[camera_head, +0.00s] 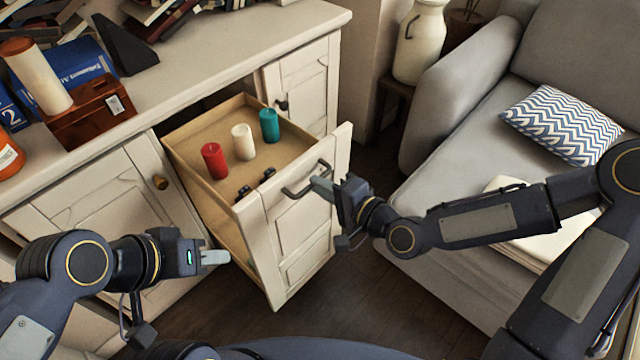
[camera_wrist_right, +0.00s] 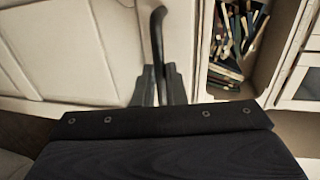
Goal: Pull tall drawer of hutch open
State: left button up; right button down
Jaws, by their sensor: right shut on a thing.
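The tall drawer (camera_head: 299,225) of the white hutch (camera_head: 95,190) stands pulled out, its front well away from the cabinet. Its upper tray holds a red candle (camera_head: 214,160), a white candle (camera_head: 243,141), a teal candle (camera_head: 269,125) and small dark items (camera_head: 256,184). My right gripper (camera_head: 322,187) is shut on the dark handle (camera_head: 301,190) of the drawer. In the right wrist view the fingers (camera_wrist_right: 160,88) close around the handle bar (camera_wrist_right: 157,38). My left gripper (camera_head: 215,257) is empty, left of the drawer's side; its finger gap is not clear.
The hutch top carries books (camera_head: 75,66), a candle on a brown box (camera_head: 88,110) and an orange jar (camera_head: 8,155). A grey sofa (camera_head: 470,125) with a patterned pillow (camera_head: 562,124) stands at right. Dark wooden floor (camera_head: 345,290) is free before the drawer.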

jog(key=c, duration=1.5)
grip_release()
jog(key=p+v, duration=0.1)
jog(key=v, duration=0.6)
jog(key=shift+s+d+p, duration=0.3)
jog(key=shift+p, duration=0.05)
